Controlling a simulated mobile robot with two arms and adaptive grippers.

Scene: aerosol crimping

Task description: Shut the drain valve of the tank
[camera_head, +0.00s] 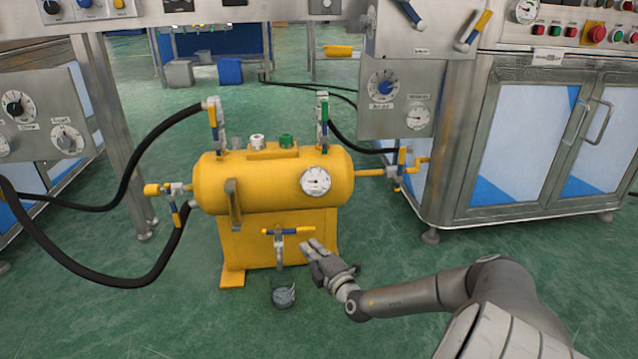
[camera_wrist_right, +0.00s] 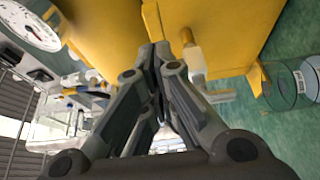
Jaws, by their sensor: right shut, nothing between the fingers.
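The yellow tank (camera_head: 270,185) stands on a yellow base on the green floor. Its drain valve (camera_head: 279,246) hangs at the front of the base, with a blue and yellow lever (camera_head: 291,231) lying about level, across the downward outlet. My right gripper (camera_head: 311,247) is shut and empty, just right of the valve and below the lever's right end; I cannot tell if it touches. In the right wrist view its closed fingers (camera_wrist_right: 158,60) are beside a pale pipe piece (camera_wrist_right: 194,60), probably the valve. My left gripper is not in view.
A glass jar (camera_head: 284,293) stands on the floor below the outlet; it also shows in the wrist view (camera_wrist_right: 283,88). A gauge (camera_head: 315,181) is on the tank. Black hoses (camera_head: 100,275) loop at left. A steel cabinet (camera_head: 545,140) stands at right.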

